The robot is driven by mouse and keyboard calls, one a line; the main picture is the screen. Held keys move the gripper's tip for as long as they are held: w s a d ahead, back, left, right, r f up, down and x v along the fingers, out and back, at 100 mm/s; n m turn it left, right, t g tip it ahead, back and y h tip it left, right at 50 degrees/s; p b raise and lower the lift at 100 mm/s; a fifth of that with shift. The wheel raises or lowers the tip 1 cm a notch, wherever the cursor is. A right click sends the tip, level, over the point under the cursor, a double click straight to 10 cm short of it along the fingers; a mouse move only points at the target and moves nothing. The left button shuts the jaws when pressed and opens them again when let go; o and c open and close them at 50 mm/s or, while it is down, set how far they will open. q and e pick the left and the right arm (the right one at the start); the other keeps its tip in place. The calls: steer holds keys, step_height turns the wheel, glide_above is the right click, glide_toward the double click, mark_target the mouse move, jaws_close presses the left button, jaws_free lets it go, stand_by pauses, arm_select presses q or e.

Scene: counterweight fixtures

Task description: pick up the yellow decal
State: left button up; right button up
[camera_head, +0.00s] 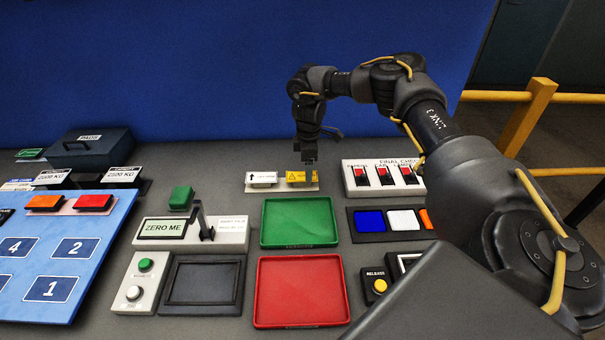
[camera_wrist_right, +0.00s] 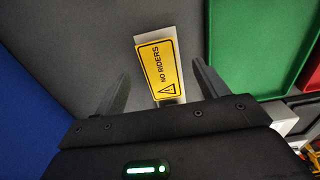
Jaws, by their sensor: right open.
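The yellow decal (camera_head: 298,177), marked with a warning triangle and "NO RIDERS" in the right wrist view (camera_wrist_right: 160,72), stands on a pale holder behind the green tray. A white decal with an arrow (camera_head: 263,178) is just left of it. My right gripper (camera_head: 310,172) points down at the yellow decal. In the right wrist view, its two fingers (camera_wrist_right: 163,68) are spread, one on either side of the decal with gaps between. My left gripper is out of view.
The green tray (camera_head: 265,240) and red tray (camera_head: 258,300) lie in front. A panel with red switches (camera_head: 383,190) stands to the right. A "ZERO ME" scale display (camera_head: 165,231) is at left. Bare grey counter lies behind the decals.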

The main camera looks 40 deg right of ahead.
mark_target(302, 176)
step_height(302, 176, down, 2)
steer(key=shift+w+f, duration=0.15)
steer(key=shift+f, duration=0.1)
steer(key=shift+f, duration=0.25)
stand_by(0.6)
steer(key=c, duration=1)
steer(key=shift+c, duration=0.2)
steer(key=shift+r, duration=0.15)
